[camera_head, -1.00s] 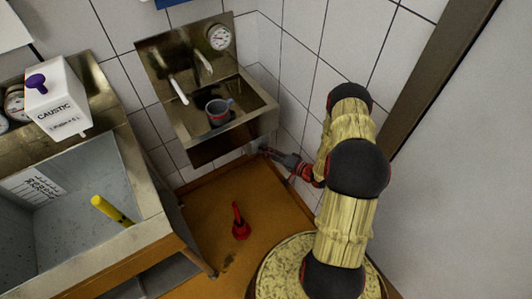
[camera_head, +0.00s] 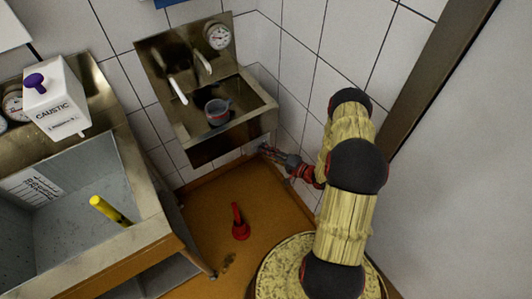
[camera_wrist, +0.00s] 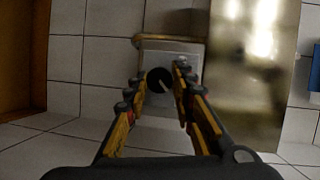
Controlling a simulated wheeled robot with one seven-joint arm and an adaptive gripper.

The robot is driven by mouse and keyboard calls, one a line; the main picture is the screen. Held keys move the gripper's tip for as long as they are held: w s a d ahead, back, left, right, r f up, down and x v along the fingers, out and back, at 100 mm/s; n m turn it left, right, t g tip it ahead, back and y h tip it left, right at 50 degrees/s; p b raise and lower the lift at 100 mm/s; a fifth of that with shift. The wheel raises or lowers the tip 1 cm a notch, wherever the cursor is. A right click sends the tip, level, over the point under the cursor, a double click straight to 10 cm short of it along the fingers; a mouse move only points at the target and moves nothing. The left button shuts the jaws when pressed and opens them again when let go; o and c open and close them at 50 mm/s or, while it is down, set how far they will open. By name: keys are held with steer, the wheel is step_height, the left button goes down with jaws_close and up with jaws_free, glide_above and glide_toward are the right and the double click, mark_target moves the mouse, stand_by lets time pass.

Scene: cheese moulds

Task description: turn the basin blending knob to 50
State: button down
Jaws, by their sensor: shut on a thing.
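The blending knob (camera_wrist: 159,82) is a dark round knob with a pale pointer line, on a light grey box (camera_wrist: 158,120) fixed to the tiled wall. My gripper (camera_wrist: 160,74) has its two fingers on either side of the knob and is shut on it. The pointer slants in the wrist view; no scale numbers can be read. In the head view my gripper (camera_head: 268,151) is low by the wall, just right of and below the steel basin (camera_head: 262,97). The knob is too small and covered to make out there.
A grey cup (camera_head: 217,112) stands in the basin, with a round gauge (camera_head: 218,37) above. A white CAUSTIC container (camera_head: 55,100) and a larger sink (camera_head: 150,185) are at left. A red-handled thing (camera_head: 239,224) lies on the orange floor. A wall closes the right side.

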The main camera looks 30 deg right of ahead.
steer(key=c, duration=1.5)
jaws_free()
steer(key=shift+r, duration=0.6)
steer(key=o, duration=0.7)
steer(key=r, duration=0.5)
steer(key=shift+w+d+r, duration=0.15)
steer(key=shift+w, duration=0.25)
steer(key=r, duration=0.1)
steer(key=s+r, duration=0.1)
steer(key=r, duration=0.1)
steer(key=c, duration=0.7)
steer(key=shift+w, duration=0.2)
steer(key=shift+r, duration=0.2)
steer(key=shift+s, duration=0.1)
